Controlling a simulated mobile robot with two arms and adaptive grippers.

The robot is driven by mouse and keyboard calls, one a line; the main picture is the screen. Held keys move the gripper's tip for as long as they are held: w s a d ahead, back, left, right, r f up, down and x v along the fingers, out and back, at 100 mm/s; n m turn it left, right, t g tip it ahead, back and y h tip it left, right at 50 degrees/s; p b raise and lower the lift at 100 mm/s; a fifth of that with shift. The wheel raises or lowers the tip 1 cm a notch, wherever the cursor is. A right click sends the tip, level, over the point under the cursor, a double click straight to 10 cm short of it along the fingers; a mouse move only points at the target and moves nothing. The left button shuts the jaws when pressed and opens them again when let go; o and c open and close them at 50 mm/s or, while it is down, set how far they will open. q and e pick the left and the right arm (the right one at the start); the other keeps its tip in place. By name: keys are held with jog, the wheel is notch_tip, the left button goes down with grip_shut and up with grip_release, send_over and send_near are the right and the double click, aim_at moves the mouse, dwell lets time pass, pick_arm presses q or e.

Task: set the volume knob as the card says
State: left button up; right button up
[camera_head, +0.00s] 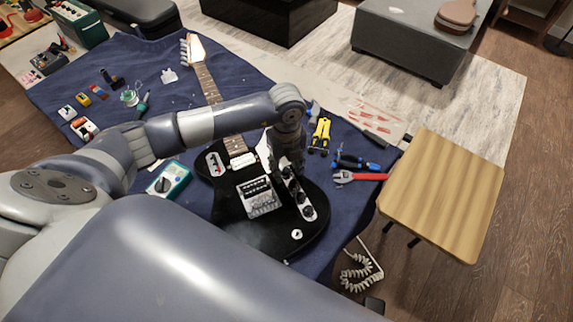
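A black electric guitar (239,215) lies on the blue cloth, its neck pointing to the back. A silver control plate (287,174) with several dark round knobs (307,212) sits on the right part of its body. Which knob is the volume knob cannot be told at this size. My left gripper (288,170) points down over the far end of the control plate. Its fingertips are dark against the black body, so its opening and any contact with a knob are unclear. I cannot make out a readable card. My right gripper is out of view.
Red-handled pliers (358,176), a blue-handled tool (354,162) and a yellow tool (320,134) lie right of the guitar. A teal meter (170,180) lies left of it. A wooden stool top (444,193) stands at the right. A coiled cable (361,273) hangs by the front edge.

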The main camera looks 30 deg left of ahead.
pick_arm(q)
jog(key=c, duration=0.5)
grip_shut()
jog(key=shift+w+f+m+b, duration=0.1)
jog(key=shift+f+m+b, duration=0.1)
jog(key=shift+m+b, duration=1.25)
jog(key=shift+m, duration=0.55)
jog(key=shift+r+m, duration=0.2)
jog(key=shift+m, duration=0.2)
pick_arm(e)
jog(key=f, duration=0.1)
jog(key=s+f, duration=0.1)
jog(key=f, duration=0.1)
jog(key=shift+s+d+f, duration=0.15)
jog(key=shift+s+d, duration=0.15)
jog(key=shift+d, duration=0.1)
